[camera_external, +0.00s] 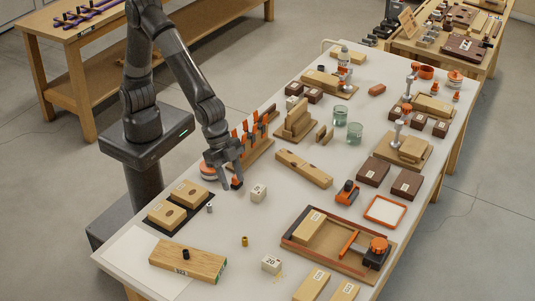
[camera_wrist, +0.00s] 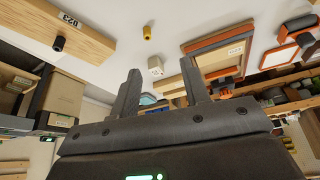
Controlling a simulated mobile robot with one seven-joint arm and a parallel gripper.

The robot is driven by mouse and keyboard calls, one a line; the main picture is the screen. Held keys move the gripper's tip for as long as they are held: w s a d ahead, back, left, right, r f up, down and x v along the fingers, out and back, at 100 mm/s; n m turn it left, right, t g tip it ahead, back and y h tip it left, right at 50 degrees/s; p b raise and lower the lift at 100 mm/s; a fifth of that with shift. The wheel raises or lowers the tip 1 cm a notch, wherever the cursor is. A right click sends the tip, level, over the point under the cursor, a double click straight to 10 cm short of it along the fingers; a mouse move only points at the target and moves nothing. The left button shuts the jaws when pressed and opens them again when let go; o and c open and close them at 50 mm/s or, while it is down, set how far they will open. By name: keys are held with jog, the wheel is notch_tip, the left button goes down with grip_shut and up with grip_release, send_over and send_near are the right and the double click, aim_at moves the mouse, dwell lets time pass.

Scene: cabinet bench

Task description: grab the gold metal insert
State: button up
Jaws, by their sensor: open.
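The gold metal insert (camera_external: 244,241) is a small gold cylinder standing on the white bench top, between the long wooden block and the white cube marked 20. It also shows near the top of the wrist view (camera_wrist: 147,33). My gripper (camera_external: 231,186) is open and empty above the bench, behind the insert and apart from it. In the wrist view my two fingers (camera_wrist: 160,88) are spread with nothing between them, and the insert lies beyond their tips.
A wooden block (camera_external: 188,260) with a black cylinder (camera_external: 186,254) stands left of the insert. A white cube (camera_external: 271,264) is to its right, another cube (camera_external: 258,193) by my gripper. A grey cylinder (camera_external: 209,208) stands near two wooden blocks. Bare bench surrounds the insert.

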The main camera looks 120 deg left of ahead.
send_near(243, 239)
jog(key=r, duration=0.1)
jog(key=shift+m, duration=0.3)
jog(key=x, duration=0.5)
jog(key=shift+s+f, duration=0.15)
jog(key=shift+a+x, duration=0.2)
jog(key=shift+x, duration=1.1)
jog(key=shift+a+x, duration=0.15)
jog(key=shift+x, duration=1.2)
grip_shut()
